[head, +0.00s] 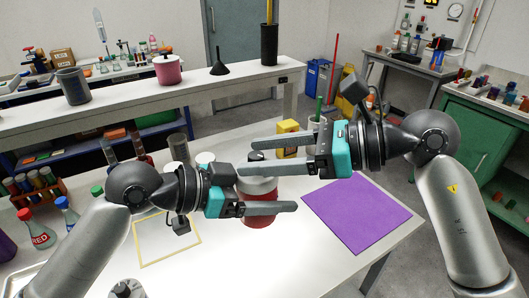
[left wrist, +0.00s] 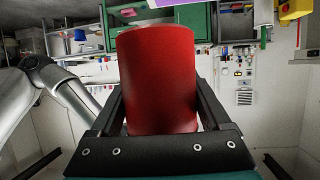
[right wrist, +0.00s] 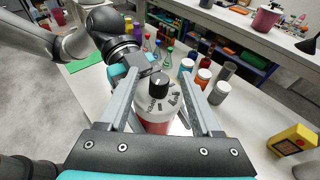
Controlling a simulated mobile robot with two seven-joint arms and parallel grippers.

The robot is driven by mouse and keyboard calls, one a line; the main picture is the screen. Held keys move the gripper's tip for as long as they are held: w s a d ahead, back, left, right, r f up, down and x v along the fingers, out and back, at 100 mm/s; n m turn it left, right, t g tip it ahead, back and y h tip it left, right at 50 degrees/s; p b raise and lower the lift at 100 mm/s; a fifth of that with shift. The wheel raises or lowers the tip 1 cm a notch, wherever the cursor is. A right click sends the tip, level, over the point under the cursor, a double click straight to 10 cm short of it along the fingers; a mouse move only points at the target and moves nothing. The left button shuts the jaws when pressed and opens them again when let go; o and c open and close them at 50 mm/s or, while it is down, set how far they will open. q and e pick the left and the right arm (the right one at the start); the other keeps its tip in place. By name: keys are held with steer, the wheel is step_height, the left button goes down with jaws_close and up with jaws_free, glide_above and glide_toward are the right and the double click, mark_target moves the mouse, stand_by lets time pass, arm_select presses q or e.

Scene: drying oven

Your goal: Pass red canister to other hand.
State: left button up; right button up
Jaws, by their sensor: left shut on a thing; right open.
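The red canister (head: 259,218) is held upright above the white table in the middle of the head view, partly covered by the fingers. My left gripper (head: 272,198) is shut on its side; in the left wrist view the red body (left wrist: 158,80) fills the space between the fingers. My right gripper (head: 247,157) is open, its fingers reaching left over the canister's top. In the right wrist view the canister's pale top with a dark knob (right wrist: 158,85) lies between the spread fingers, with clear gaps beside it.
A purple mat (head: 358,212) lies on the table at right. A yellow-framed square (head: 160,250) lies at left. Flasks, including a red one (head: 38,234), and a tube rack stand further left. A yellow box (head: 287,138) and bottles stand behind the grippers.

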steer(key=shift+c, duration=0.3)
jaws_close()
arm_select(q)
steer(key=o, duration=1.3)
steer(key=shift+a, duration=0.1)
